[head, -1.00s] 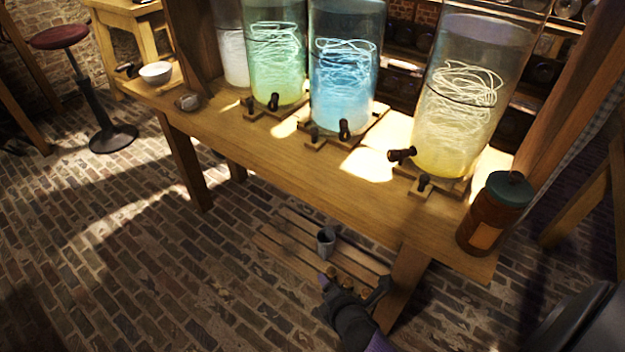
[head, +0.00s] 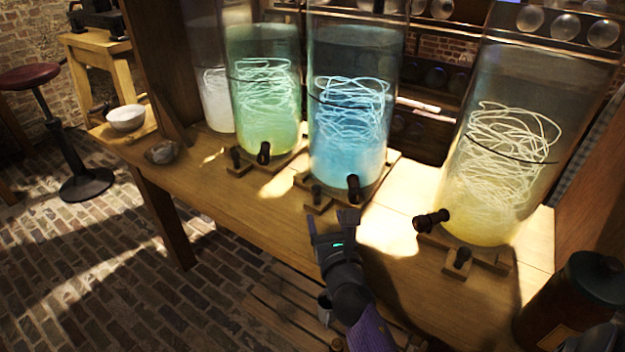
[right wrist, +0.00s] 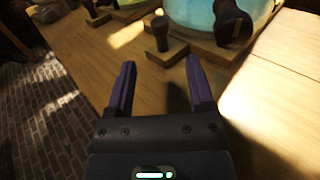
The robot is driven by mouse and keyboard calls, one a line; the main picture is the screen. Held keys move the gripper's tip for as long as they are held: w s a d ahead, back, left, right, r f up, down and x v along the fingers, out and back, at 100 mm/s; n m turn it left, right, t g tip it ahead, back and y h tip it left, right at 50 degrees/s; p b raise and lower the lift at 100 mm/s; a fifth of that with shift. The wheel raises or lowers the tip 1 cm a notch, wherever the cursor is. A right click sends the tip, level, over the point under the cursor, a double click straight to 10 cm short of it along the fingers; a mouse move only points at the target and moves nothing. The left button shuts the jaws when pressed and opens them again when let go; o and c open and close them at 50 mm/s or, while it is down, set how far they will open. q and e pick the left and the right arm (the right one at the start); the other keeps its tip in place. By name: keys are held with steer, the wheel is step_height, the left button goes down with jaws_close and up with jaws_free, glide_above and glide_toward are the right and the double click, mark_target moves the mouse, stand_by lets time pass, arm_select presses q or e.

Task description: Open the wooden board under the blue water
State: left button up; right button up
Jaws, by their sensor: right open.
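The jar of blue water (head: 347,135) stands on a low wooden board (head: 320,208) on the bench. A black tap (head: 353,188) sticks out low on the jar, and a small dark knob (head: 316,196) sits at the board's front. My right gripper (head: 332,222) is open and empty, just in front of the board. In the right wrist view its fingers (right wrist: 160,68) point toward the knob (right wrist: 160,32), which lies beyond the fingertips and between them in line. The tap (right wrist: 231,22) is to the right. My left gripper is out of view.
A green jar (head: 264,110) stands to the left and a yellow jar (head: 495,170) to the right, each with a protruding tap. A dark canister (head: 565,300) is at the front right. A white bowl (head: 126,118) is at the left end.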

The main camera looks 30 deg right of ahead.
mark_target(318, 194)
steer(key=b+x, duration=0.2)
steer(key=x, duration=0.6)
steer(key=shift+w+d+f, duration=0.1)
steer(key=shift+w+d, duration=0.05)
steer(key=shift+w, duration=0.05)
steer(key=shift+w+d, duration=0.1)
steer(key=shift+w, duration=0.1)
steer(key=c, duration=0.9)
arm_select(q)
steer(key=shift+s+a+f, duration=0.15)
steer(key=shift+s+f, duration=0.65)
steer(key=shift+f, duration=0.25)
arm_select(e)
jaws_close()
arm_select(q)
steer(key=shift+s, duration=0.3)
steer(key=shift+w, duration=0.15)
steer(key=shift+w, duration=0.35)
